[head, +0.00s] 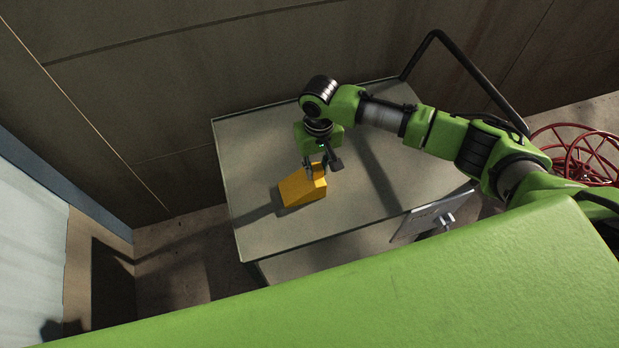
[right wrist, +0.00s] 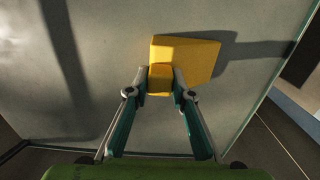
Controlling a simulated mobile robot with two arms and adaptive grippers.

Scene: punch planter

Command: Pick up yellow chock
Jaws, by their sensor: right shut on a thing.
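The yellow chock (head: 301,190) is on the grey cart top (head: 265,135), left of its middle. It is a wedge-shaped block with a narrower raised part at one end. My right gripper (head: 315,171) reaches down from above, its fingers at the raised part of the chock. In the right wrist view the two fingertips (right wrist: 160,75) are shut on either side of that part, and the chock's wider body (right wrist: 190,55) extends beyond them. I cannot tell whether the chock touches the top. My left gripper is not in view.
The cart has a black handle (head: 465,62) at its back right. A wall stands close behind it. A red wheel-like reel (head: 575,155) is on the floor to the right. A grey plate (head: 425,218) is at the cart's front right. Most of the cart top is clear.

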